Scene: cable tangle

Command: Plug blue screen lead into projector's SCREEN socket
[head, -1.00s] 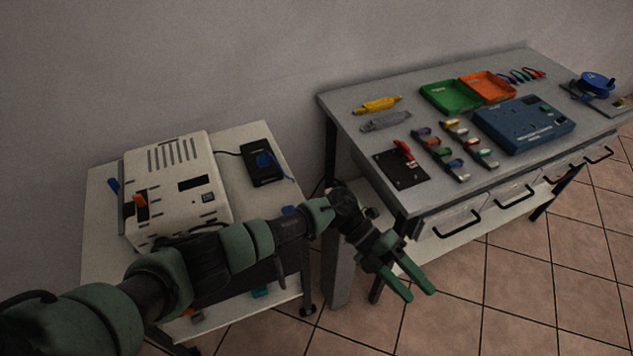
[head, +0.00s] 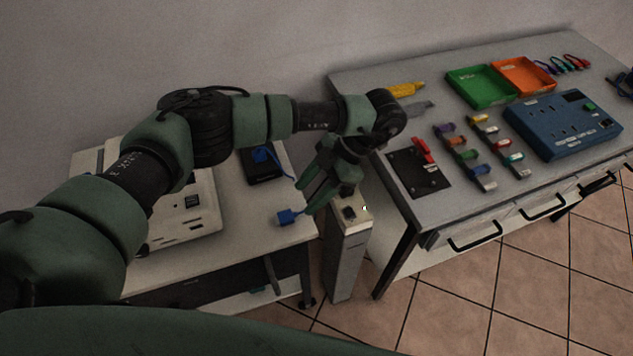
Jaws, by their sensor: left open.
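The white projector (head: 205,222) stands on the left cart, largely hidden behind my left arm. A small dark socket shows on its side, its label too small to read. A blue plug (head: 288,217) lies near the cart's front right edge. Blue cable (head: 262,155) shows at a black box (head: 264,173) behind it; I cannot tell for certain that both are one lead. My left gripper (head: 312,191) is open and empty, its fingers pointing down and left, just above and right of the plug. My right gripper is not in view.
A narrow grey post (head: 345,258) stands between the cart (head: 255,228) and the grey workbench (head: 375,82). The bench carries green (head: 482,88) and orange trays, a blue socket box (head: 565,124), and several coloured connectors. Tiled floor in front is free.

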